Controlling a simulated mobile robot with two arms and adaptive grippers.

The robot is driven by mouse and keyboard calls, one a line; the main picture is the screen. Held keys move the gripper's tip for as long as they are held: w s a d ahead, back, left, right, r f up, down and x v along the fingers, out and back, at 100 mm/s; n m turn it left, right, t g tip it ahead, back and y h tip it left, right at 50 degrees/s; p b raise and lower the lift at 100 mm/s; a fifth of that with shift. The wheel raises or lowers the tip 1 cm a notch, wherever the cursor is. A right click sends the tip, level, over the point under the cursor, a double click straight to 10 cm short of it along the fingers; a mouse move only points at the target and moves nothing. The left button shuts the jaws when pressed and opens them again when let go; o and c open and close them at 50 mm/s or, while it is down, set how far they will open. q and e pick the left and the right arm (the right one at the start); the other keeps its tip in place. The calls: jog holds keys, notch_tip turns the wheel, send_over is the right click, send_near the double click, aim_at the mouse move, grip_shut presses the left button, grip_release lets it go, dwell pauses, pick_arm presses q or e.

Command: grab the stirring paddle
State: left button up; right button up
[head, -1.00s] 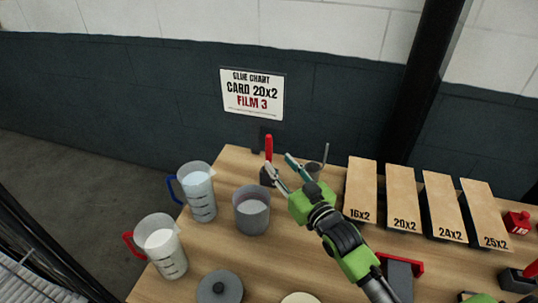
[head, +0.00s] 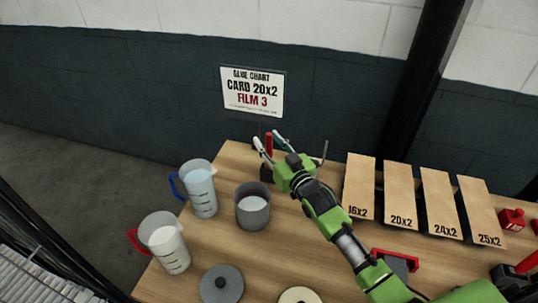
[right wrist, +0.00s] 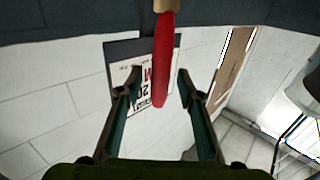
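The stirring paddle shows as a red upright handle (head: 269,144) at the back of the table, with its lower part in or behind a dark holder (head: 266,174). My right gripper (head: 267,138) is open, with one finger on each side of the handle in the head view. In the right wrist view the red handle (right wrist: 163,62) appears between the two spread fingertips (right wrist: 156,88), with gaps on both sides. Whether the handle lies fully within the fingers' depth is hard to tell. My left gripper is not in view.
A grey pot (head: 252,210), a blue-handled jug (head: 200,190) and a red-handled jug (head: 165,245) stand at the left. A grey lid (head: 221,285) lies in front. Labelled sloping boards (head: 400,195) fill the right. A sign (head: 252,92) hangs behind.

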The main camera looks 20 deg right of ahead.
grip_shut()
